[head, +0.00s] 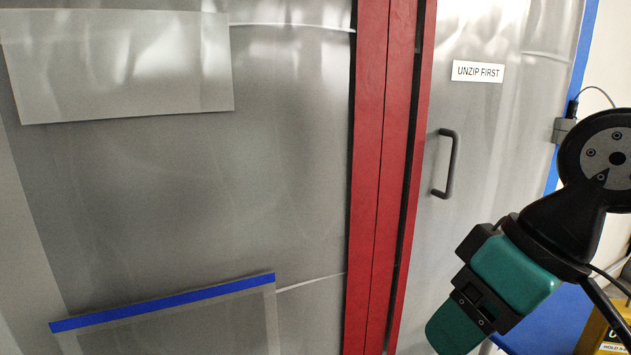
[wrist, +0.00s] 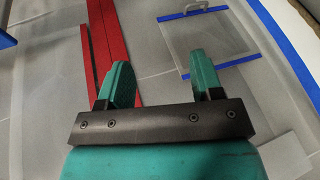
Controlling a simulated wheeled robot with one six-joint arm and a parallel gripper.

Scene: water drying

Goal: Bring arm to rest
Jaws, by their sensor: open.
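My arm comes in from the right side of the head view, black with a teal gripper housing hanging down at the lower right. My gripper (wrist: 160,82) shows in the wrist view with its two teal fingers wide apart and nothing between them. In the head view the fingertips are not clear. Beyond the fingers, in the wrist view, are grey plastic sheeting and red strips (wrist: 122,40). The gripper appears apart from these surfaces.
Grey plastic sheeting (head: 200,200) fills the left, with red posts (head: 378,150) in the middle. A right panel has a dark handle (head: 446,163) and an "UNZIP FIRST" sign (head: 478,71). A blue-edged flap (head: 165,302) is low left. A yellow item (head: 612,330) stands lower right.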

